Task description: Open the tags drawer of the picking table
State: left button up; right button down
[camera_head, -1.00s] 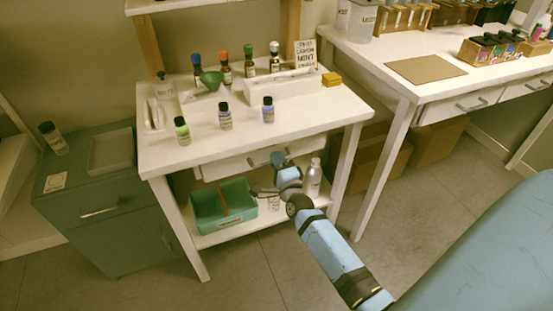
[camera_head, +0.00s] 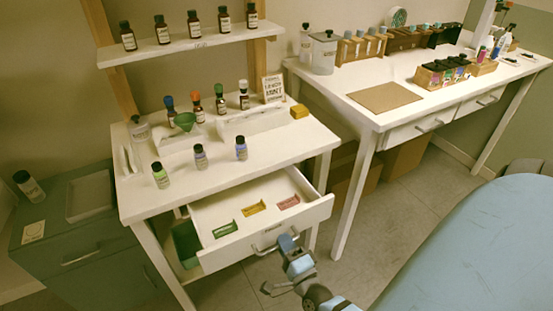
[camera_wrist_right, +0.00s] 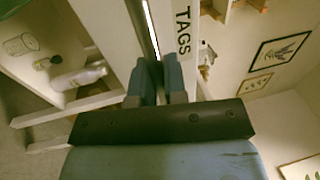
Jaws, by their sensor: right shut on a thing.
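The tags drawer (camera_head: 312,218) of the white picking table (camera_head: 225,172) is pulled out toward me. Green, yellow and pink tag stacks (camera_head: 254,208) lie in its compartments. My right gripper (camera_head: 286,243) is at the drawer's front, shut on its handle (camera_head: 264,250). In the right wrist view the fingers (camera_wrist_right: 160,82) close beside the drawer front, which carries a "TAGS" label (camera_wrist_right: 184,32). The part of the handle between the fingers is hidden there. My left gripper is not in view.
A green crate (camera_head: 186,244) is partly hidden under the drawer. A grey-green cabinet (camera_head: 85,240) stands at left, and a second white table (camera_head: 350,85) at right.

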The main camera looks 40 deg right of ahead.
jog(key=shift+s+a, duration=0.2)
jog(key=shift+s, duration=0.5)
jog(key=c, duration=1.2)
grip_release()
jog(key=shift+s, duration=0.1)
jog(key=v, duration=0.7)
jog(key=shift+s, duration=0.15)
